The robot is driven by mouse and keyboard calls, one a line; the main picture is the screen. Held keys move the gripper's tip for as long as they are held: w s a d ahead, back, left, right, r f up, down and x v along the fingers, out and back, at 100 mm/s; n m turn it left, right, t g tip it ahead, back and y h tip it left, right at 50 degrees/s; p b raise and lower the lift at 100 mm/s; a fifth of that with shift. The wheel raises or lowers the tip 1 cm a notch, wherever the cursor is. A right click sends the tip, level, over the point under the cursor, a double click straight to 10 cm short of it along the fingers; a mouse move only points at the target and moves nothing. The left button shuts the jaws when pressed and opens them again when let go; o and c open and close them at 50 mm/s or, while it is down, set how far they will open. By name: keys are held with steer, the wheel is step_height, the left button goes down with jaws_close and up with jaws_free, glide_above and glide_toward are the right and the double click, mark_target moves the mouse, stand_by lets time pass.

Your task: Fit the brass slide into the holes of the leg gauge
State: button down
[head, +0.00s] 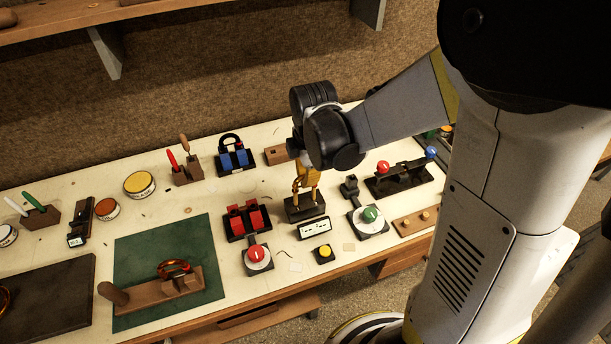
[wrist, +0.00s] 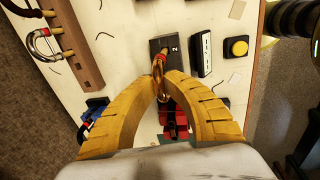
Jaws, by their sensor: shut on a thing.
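The leg gauge appears to be the dark block (head: 305,208) standing on the bench in the head view. In the wrist view its dark top (wrist: 168,44) shows a white "2". My gripper (head: 306,178), with yellow ribbed fingers, points down right above it. In the wrist view my gripper (wrist: 161,82) is shut on the brass slide (wrist: 158,72), a narrow curved brass piece between the fingertips. The slide's far end is over or at the dark block. The fingers and viewing angle hide the holes, so I cannot tell whether the legs are in them.
A red-padded holder (head: 247,220) stands close to the left of the block. A white label plate (head: 313,228) and yellow button (head: 323,253) are in front. A green-knobbed dial (head: 369,217) is to the right. A wooden rack (wrist: 72,40) with U-shaped pieces lies behind.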

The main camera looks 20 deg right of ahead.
steer(key=shift+f+b, duration=1.65)
steer(key=shift+f, duration=0.3)
steer(key=c, duration=1.4)
jaws_free()
steer(key=shift+r, duration=0.1)
steer(key=r, duration=0.4)
steer(key=s+r, duration=0.1)
steer(key=r, duration=0.3)
steer(key=s+r, duration=0.1)
steer(key=r, duration=0.2)
steer(key=shift+r, duration=0.4)
